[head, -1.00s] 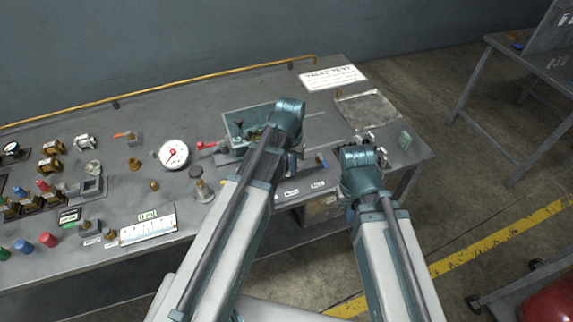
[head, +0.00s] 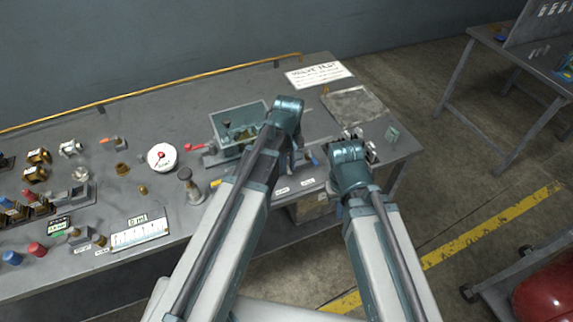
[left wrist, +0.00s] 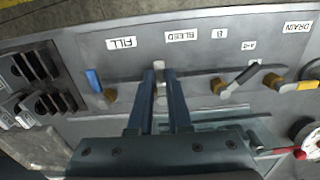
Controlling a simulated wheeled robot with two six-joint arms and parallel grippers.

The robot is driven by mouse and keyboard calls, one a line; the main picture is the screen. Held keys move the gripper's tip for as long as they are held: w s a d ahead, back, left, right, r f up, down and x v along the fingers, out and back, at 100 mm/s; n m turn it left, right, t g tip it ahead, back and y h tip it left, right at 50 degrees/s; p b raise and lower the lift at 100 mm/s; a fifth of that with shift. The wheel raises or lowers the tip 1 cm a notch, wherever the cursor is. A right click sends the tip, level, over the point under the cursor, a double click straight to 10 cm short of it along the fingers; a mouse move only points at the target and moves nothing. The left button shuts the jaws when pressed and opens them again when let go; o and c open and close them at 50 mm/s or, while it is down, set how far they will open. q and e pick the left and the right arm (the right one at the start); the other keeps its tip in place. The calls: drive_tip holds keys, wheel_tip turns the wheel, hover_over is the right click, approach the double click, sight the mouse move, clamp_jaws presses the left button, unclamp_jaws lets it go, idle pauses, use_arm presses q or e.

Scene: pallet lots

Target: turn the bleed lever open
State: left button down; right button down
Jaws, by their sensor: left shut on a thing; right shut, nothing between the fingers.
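The bleed lever (left wrist: 158,67) shows as a pale piece under the BLEED label (left wrist: 181,36) in the left wrist view. My left gripper (left wrist: 162,75) is shut on it, one finger on each side. The fingers hide most of the lever and its pivot, so its angle is hard to tell. In the head view my left gripper (head: 288,145) is over the front right part of the bench, its tips mostly hidden by my wrist. My right gripper (head: 350,168) is shut and empty near the bench's right end, fingers largely hidden.
Beside the bleed lever are a blue lever (left wrist: 93,80) near FILL, a dark-and-pale lever (left wrist: 240,78) and a yellow-tipped lever (left wrist: 301,86). A grey bin (head: 228,122), a white gauge (head: 162,157) and a red-handled lever (head: 196,146) are left of my left wrist.

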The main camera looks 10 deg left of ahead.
sight(289, 169)
idle(0.4)
use_arm(q)
drive_tip(key=c, duration=0.8)
unclamp_jaws()
drive_tip(key=shift+c, duration=0.2)
drive_tip(key=shift+r, duration=0.1)
wheel_tip(289, 169, up, 14)
drive_tip(key=p, duration=1.3)
drive_tip(key=shift+f+p, duration=0.2)
drive_tip(key=shift+p, duration=0.2)
